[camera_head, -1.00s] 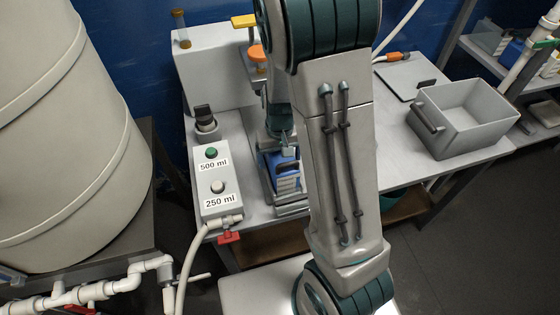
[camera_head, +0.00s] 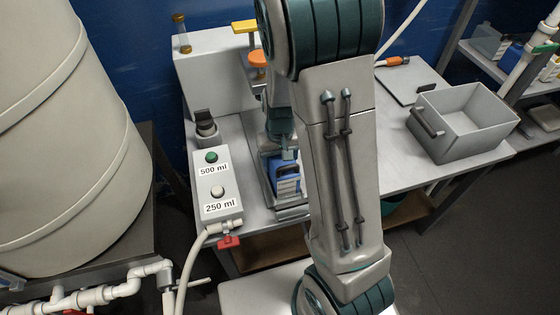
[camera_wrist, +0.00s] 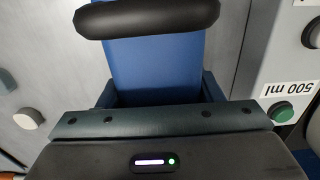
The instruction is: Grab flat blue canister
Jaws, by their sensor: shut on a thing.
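The flat blue canister (camera_head: 283,186) has a dark handle and a pale striped label. It stands upright in a grey metal tray-like bay on the bench, right of the button box. In the wrist view the blue canister (camera_wrist: 155,68) fills the middle, with its black handle (camera_wrist: 148,17) across the top. My gripper (camera_head: 288,153) is at the top of the canister, and its fingers (camera_wrist: 160,95) are shut on it from both sides. My arm hides part of the bay. I cannot tell whether the canister is clear of the bay floor.
A grey open bin (camera_head: 465,118) stands at the right of the bench. A grey machine housing (camera_head: 212,68) is behind. A large tank (camera_head: 65,130) stands far left.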

